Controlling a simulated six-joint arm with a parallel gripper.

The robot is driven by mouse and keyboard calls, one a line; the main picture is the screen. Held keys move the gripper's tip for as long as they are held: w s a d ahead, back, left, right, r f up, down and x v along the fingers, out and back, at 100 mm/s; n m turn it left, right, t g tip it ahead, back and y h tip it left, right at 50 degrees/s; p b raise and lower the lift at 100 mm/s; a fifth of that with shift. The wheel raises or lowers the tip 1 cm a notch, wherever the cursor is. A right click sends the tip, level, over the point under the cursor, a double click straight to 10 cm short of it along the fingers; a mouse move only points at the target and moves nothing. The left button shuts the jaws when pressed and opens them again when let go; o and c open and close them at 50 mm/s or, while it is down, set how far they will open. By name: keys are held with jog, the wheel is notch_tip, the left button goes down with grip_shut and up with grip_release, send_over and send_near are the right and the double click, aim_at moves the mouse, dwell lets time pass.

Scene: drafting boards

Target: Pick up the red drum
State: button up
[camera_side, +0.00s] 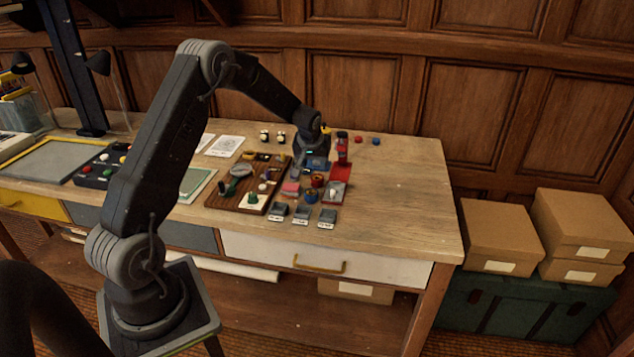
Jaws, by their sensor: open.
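A small dark red drum-shaped piece (318,181) sits among the small parts on the wooden desk, just behind a similar blue piece (311,197). A small red round piece (357,140) also lies farther back, beside a blue one (376,141); at this size I cannot tell for sure which is the red drum. My gripper (312,155) is over the cluster of parts, behind the dark red piece and left of the small red round piece. It is open and apart from both. Its fingertips are small and dark here, and partly hard to make out.
A red upright device (342,150) stands close to the right of my gripper. A brown wooden board (222,201) with knobs lies to the left. Several grey blocks (327,218) line the front. The desk's right side (410,190) is clear.

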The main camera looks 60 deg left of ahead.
aim_at(317, 179)
jog(key=x, duration=0.9)
jog(key=shift+a, duration=0.1)
jog(key=c, duration=0.6)
